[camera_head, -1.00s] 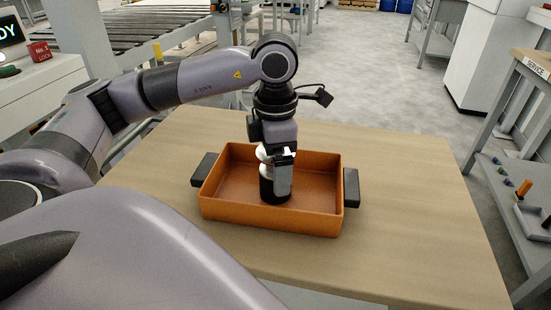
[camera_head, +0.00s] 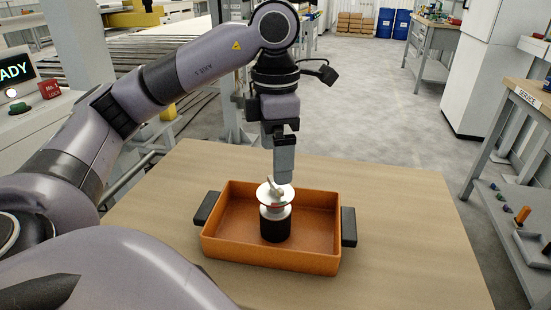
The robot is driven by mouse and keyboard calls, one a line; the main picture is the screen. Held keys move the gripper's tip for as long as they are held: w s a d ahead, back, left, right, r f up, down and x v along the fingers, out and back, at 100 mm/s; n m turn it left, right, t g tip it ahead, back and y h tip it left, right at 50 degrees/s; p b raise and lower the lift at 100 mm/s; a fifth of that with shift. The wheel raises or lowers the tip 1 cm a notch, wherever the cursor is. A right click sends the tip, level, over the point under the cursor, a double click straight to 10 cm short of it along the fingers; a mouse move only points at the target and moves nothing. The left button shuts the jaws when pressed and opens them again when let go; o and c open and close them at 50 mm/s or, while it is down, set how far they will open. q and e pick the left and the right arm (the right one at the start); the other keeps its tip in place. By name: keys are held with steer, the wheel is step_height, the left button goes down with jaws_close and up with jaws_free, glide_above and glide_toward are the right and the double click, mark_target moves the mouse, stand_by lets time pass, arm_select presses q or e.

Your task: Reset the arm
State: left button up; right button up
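My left arm comes in from the left and bends down over an orange tray (camera_head: 315,257) with black side handles. My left gripper (camera_head: 284,178) points down above the tray, seen side-on, so the gap between its fingers is hidden. Below its fingertips a black cylinder with a pale round disc on top (camera_head: 276,228) stands upright in the tray. A small pale piece, like a lever, sits on the disc. The fingertips are just above or behind the disc; I cannot tell whether they touch it. My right gripper is not in view.
The tray sits on a wooden table (camera_head: 400,225), clear to its right. A service bench (camera_head: 535,98) stands at the right. A roller conveyor (camera_head: 150,55) lies behind. At the left are a screen reading "ADY" (camera_head: 14,70) and a red box (camera_head: 49,90).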

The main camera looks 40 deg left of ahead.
arm_select(q)
steer(key=shift+r, duration=0.2)
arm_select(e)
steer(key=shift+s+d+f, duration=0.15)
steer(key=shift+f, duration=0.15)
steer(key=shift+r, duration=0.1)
